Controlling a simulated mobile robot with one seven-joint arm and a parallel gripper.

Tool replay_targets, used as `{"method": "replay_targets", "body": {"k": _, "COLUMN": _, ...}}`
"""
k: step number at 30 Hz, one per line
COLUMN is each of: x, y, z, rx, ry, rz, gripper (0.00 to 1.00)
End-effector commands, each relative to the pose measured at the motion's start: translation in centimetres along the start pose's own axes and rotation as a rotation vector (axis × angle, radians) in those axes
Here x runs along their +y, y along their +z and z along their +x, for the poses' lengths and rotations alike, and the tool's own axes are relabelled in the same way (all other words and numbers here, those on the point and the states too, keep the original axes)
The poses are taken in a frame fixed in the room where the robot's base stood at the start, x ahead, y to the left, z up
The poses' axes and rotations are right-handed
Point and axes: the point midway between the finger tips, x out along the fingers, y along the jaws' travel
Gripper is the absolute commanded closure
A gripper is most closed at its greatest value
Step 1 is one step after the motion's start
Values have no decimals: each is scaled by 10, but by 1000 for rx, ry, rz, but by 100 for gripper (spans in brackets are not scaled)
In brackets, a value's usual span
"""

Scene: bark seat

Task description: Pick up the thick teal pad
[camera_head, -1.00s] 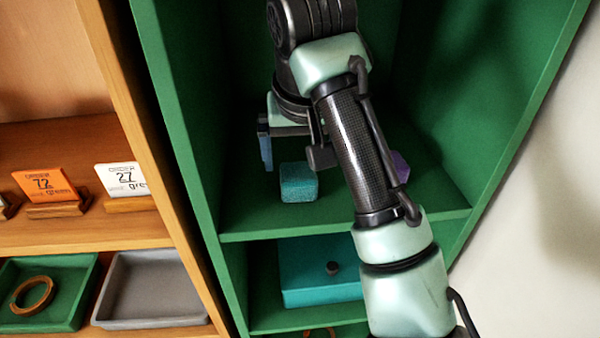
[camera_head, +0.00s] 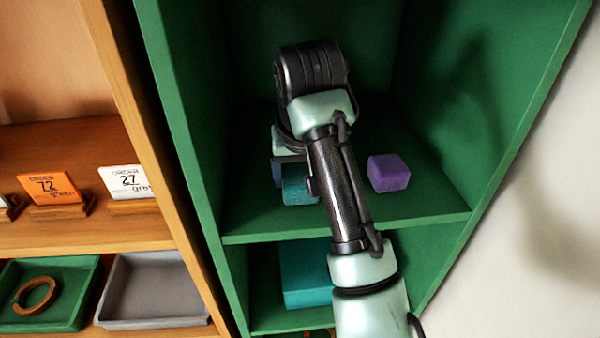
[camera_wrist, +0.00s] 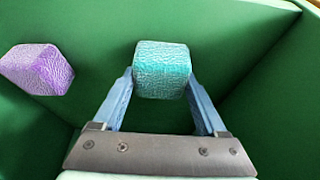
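The thick teal pad (camera_wrist: 162,68) is a textured teal block on the green shelf. In the wrist view it lies between the tips of my gripper (camera_wrist: 162,92), whose two blue fingers stand apart on either side of it. Whether the fingers touch its sides I cannot tell. In the head view the teal pad (camera_head: 299,186) is partly hidden behind my arm, and one blue finger (camera_head: 277,172) shows at its left.
A purple block (camera_head: 388,173) sits to the right on the same shelf; it also shows at the left of the wrist view (camera_wrist: 35,69). Green walls enclose the compartment. A teal box (camera_head: 303,273) stands on the shelf below. Order cards and trays are at the left.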

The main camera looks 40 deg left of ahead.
Motion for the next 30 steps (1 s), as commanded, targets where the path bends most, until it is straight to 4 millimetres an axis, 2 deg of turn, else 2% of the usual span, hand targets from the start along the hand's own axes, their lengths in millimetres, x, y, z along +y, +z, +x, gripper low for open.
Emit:
{"method": "replay_targets", "body": {"k": 1, "x": 0, "y": 0, "z": 0, "rx": 0, "ry": 0, "rz": 0, "gripper": 52}}
{"method": "replay_targets", "body": {"k": 5, "x": 0, "y": 0, "z": 0, "rx": 0, "ry": 0, "rz": 0, "gripper": 76}}
{"method": "replay_targets", "body": {"k": 6, "x": 0, "y": 0, "z": 0, "rx": 1, "ry": 0, "rz": 0, "gripper": 78}}
{"method": "replay_targets", "body": {"k": 20, "x": 4, "y": -2, "z": -6, "rx": 2, "ry": 1, "rz": 0, "gripper": 78}}
{"method": "replay_targets", "body": {"k": 30, "x": 5, "y": -23, "z": -57, "rx": 3, "ry": 5, "rz": -2, "gripper": 78}}
